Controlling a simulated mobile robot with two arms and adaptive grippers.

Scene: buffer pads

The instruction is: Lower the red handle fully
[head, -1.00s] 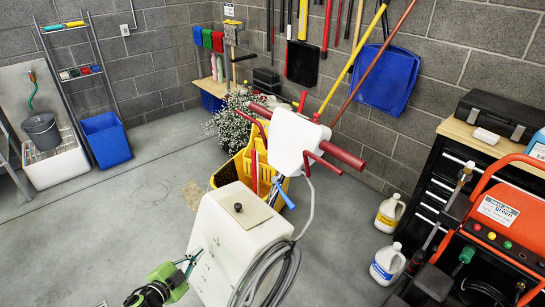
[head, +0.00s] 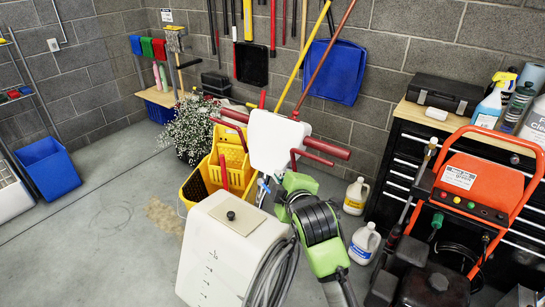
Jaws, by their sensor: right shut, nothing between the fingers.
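A floor machine has a white tank (head: 225,245) and a white control head (head: 275,140) on a pole. A dark red handle bar (head: 328,148) sticks out of both sides of the head, and its right end tilts down in the picture. Thin bright red levers (head: 312,158) sit below it. My right gripper (head: 277,192) is just under the head, in front of the pole, beside a small blue lever (head: 263,188). It is shut and empty. Its green and black wrist hides part of the pole, and whether it touches the machine is unclear. My left gripper is out of view.
A yellow mop bucket (head: 230,150) and a white-flowered plant (head: 190,130) stand behind the machine. Two jugs (head: 355,195) stand right of my wrist. An orange-framed machine (head: 480,180) and a black tool cabinet (head: 395,160) fill the right. Floor at left is open.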

